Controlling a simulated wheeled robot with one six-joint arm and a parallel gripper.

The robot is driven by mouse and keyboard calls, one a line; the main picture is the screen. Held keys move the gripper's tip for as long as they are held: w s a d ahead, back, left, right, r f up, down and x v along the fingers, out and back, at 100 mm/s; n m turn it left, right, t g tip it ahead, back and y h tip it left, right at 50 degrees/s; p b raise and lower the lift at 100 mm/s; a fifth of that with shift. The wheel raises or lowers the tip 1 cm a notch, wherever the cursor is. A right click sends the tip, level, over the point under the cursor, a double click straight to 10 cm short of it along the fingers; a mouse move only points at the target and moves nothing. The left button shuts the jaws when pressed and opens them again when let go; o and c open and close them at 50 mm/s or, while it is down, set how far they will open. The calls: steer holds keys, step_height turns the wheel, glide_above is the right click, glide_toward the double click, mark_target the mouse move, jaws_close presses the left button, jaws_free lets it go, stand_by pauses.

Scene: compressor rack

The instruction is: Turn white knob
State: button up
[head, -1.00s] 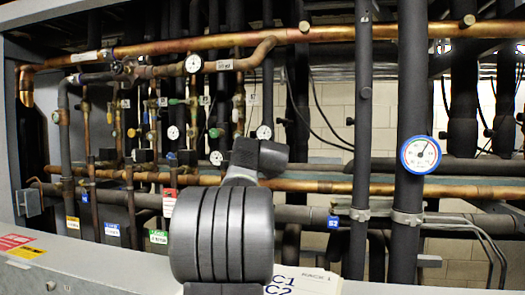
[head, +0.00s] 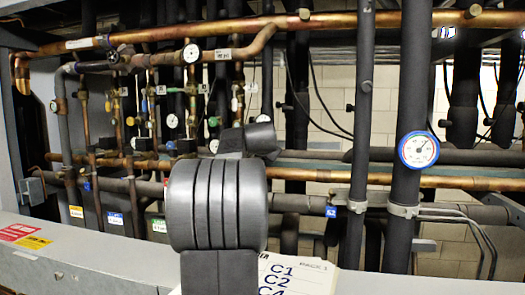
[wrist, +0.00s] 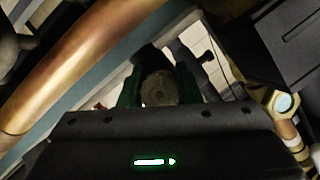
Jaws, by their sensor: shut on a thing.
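The white knob (wrist: 158,92) shows in the wrist view as a dim, round, greyish-white face in shadow. My gripper (wrist: 158,83) has one dark green-tinted finger on each side of it and is shut on it. The knob's stem and the finger contact are too dark to make out. In the head view my own arm stands in front of the pipes, so the gripper and the held knob cannot be made out there.
A thick copper pipe (wrist: 85,65) runs diagonally close to the left of my gripper in the wrist view. A brass fitting (wrist: 285,103) is at the right. In the head view, a blue-rimmed gauge (head: 418,149) hangs on a black vertical pipe, and a grey ledge (head: 80,262) crosses the front.

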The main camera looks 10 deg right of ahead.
steer(key=shift+f, duration=0.1)
steer(key=o, duration=1)
steer(key=shift+c, duration=0.2)
steer(key=b+v, duration=0.3)
steer(key=v, duration=1.1)
steer(key=shift+w, duration=0.1)
steer(key=p+x, duration=0.3)
steer(key=x, duration=1.1)
